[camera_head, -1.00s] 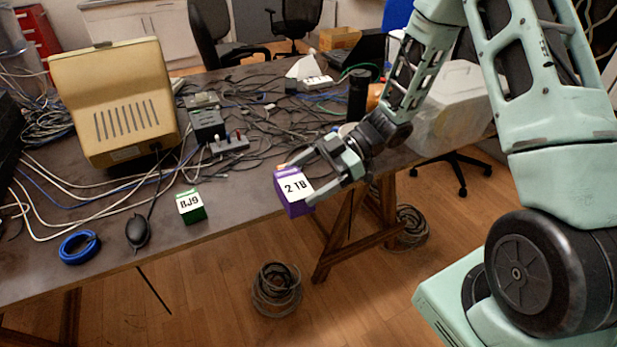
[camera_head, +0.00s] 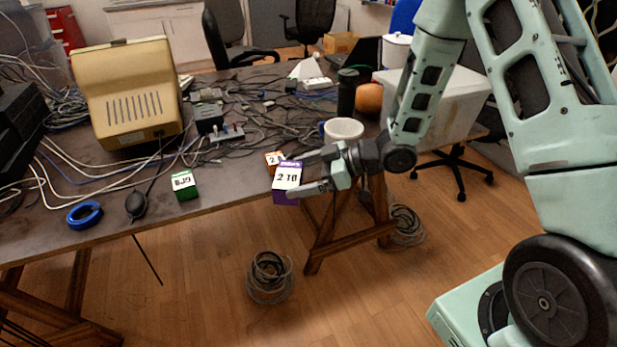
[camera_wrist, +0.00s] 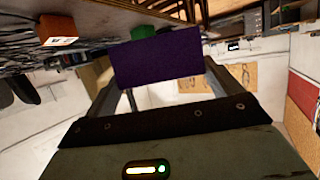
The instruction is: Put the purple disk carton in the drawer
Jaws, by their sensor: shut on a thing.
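The purple disk carton (camera_head: 287,181) has a white label reading "2 TB". My gripper (camera_head: 308,177) is shut on it and holds it just off the table's front edge, above the floor. In the wrist view the carton (camera_wrist: 158,57) shows as a dark purple face between the two fingers (camera_wrist: 160,75). No drawer can be made out for certain in the head view.
An orange box (camera_head: 273,159) sits on the table just behind the carton. A green "BJ9" box (camera_head: 184,186), blue tape roll (camera_head: 84,214), white mug (camera_head: 343,130) and beige monitor (camera_head: 128,95) stand on the cable-strewn table (camera_head: 232,190). Cable coils (camera_head: 270,277) lie on the floor.

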